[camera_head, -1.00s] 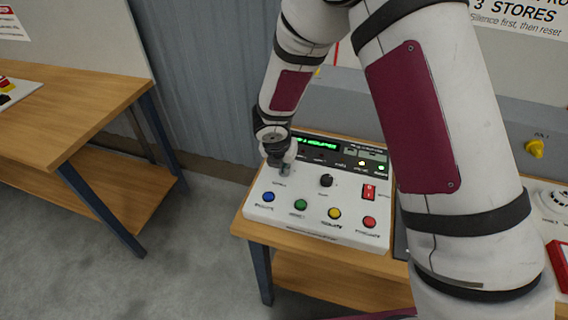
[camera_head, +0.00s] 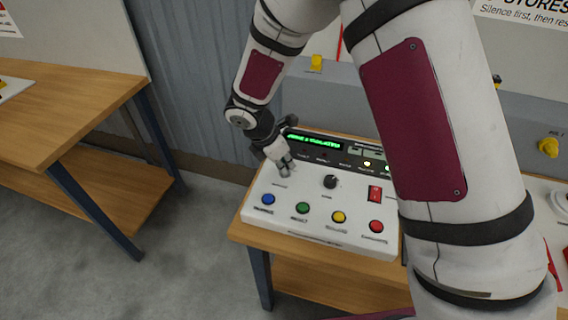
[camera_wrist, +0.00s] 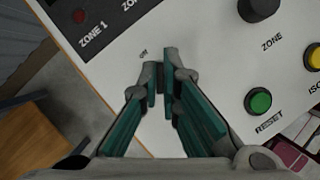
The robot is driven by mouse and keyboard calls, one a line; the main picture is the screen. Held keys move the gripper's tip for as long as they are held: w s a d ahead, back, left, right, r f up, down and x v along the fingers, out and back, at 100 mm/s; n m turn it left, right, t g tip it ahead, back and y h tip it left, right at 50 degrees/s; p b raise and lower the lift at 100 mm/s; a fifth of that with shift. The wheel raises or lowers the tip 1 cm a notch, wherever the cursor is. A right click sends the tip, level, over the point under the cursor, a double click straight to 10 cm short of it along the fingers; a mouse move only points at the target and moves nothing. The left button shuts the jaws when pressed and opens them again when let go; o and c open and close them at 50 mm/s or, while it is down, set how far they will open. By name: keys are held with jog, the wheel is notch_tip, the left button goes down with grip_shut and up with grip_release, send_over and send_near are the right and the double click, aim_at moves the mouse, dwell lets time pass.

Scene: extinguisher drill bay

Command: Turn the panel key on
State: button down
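The white control panel (camera_head: 318,216) stands on a wooden bench; it also shows in the wrist view (camera_wrist: 205,95). My gripper (camera_head: 285,166) reaches down to the panel's upper left part, above the blue button. In the wrist view my gripper (camera_wrist: 161,82) has its fingertips close together, with only a narrow gap, at the panel face beside a small "off" label (camera_wrist: 143,53). The panel key is not plainly visible; the fingertips cover its spot and appear closed on it. Which way the key points is hidden.
A black knob (camera_head: 330,182) and a red rocker switch (camera_head: 375,193) lie right of my gripper. Blue (camera_head: 268,199), green (camera_head: 302,208), yellow (camera_head: 338,217) and red (camera_head: 376,226) buttons line the front. A lit green display (camera_head: 314,140) is behind.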

jog(key=shift+m+g+h+b, duration=0.3)
jog(key=shift+m+g+b, duration=0.55)
jog(key=shift+m, duration=1.35)
jog(key=c, duration=1.8)
grip_release()
jog(key=v, duration=1.2)
